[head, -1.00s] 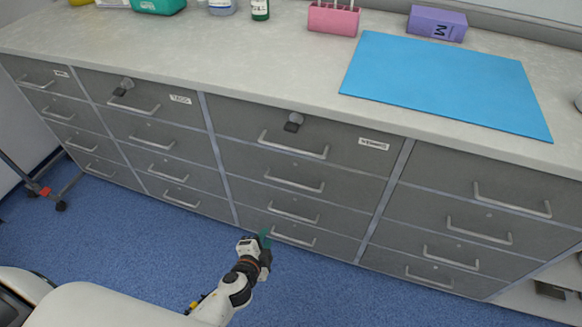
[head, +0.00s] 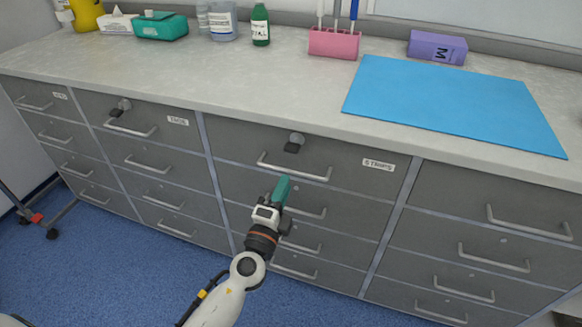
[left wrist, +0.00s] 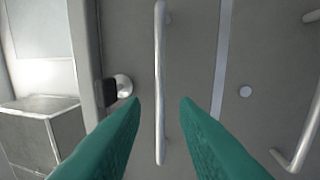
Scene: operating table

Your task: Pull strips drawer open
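The strips drawer (head: 345,168) is the grey top drawer in the third column, with a "STRIPS" label (head: 378,164) at its right. It looks closed. Its bar handle (head: 293,168) also shows in the left wrist view (left wrist: 160,80), running upright there. A lock with a dark key tag (head: 293,146) sits just above the handle. My left gripper (head: 283,186) is just below the handle in the head view. In the left wrist view its green fingers (left wrist: 160,105) are open, with the handle seen between their tips. I cannot tell whether the tips reach around it. My right gripper is not in view.
More grey drawers with bar handles surround it, including a "TAGS" drawer (head: 150,118) with its own lock. The countertop (head: 270,90) above holds a blue mat (head: 450,105), a pink holder (head: 334,43) and a purple box (head: 437,47). Blue floor (head: 95,265) is clear in front.

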